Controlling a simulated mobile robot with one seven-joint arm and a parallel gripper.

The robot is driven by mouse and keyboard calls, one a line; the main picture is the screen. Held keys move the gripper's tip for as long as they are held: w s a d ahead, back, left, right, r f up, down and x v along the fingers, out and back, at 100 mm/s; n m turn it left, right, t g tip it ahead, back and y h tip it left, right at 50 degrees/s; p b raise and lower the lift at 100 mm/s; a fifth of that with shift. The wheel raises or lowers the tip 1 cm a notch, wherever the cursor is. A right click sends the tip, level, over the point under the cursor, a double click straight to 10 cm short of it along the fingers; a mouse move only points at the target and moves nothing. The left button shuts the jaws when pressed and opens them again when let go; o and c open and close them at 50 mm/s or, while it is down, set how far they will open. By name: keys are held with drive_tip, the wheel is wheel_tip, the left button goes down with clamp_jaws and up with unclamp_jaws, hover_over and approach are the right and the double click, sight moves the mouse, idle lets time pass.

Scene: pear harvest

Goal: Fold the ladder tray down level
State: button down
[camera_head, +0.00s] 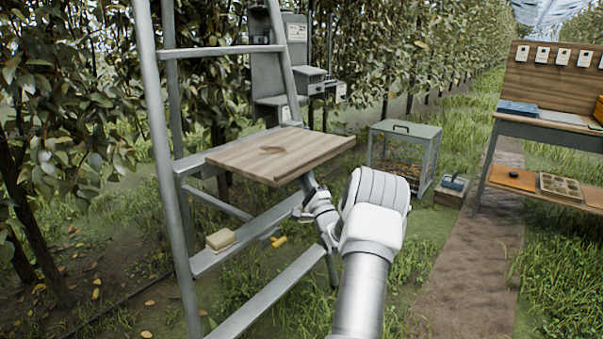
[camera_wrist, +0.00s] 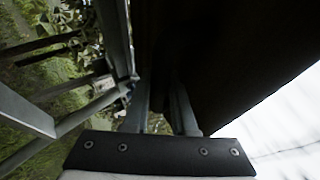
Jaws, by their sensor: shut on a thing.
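The wooden ladder tray (camera_head: 285,153) sticks out from the metal ladder (camera_head: 163,150) and looks about level in the head view. My gripper (camera_head: 308,184) is at the tray's near right edge, reaching up from below, and is shut on the tray. In the wrist view, the two fingers of my gripper (camera_wrist: 162,98) run up to the tray's dark underside (camera_wrist: 215,60). The exact contact between fingertips and tray is lost in shadow, and the tray's hinge is not clearly visible.
A sponge-like block (camera_head: 220,240) and a small yellow-handled tool (camera_head: 279,241) are on a ladder step below the tray. A workbench (camera_head: 545,122) is at the right beside a dirt path. Leafy trees crowd the left.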

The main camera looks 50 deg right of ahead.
drive_tip(key=c, duration=0.7)
unclamp_jaws()
drive_tip(key=shift+r, duration=0.1)
drive_tip(key=shift+c, duration=0.2)
drive_tip(key=p+v, duration=0.3)
drive_tip(key=v, duration=1.4)
drive_tip(key=shift+s+p, duration=0.15)
drive_tip(key=shift+p, duration=0.15)
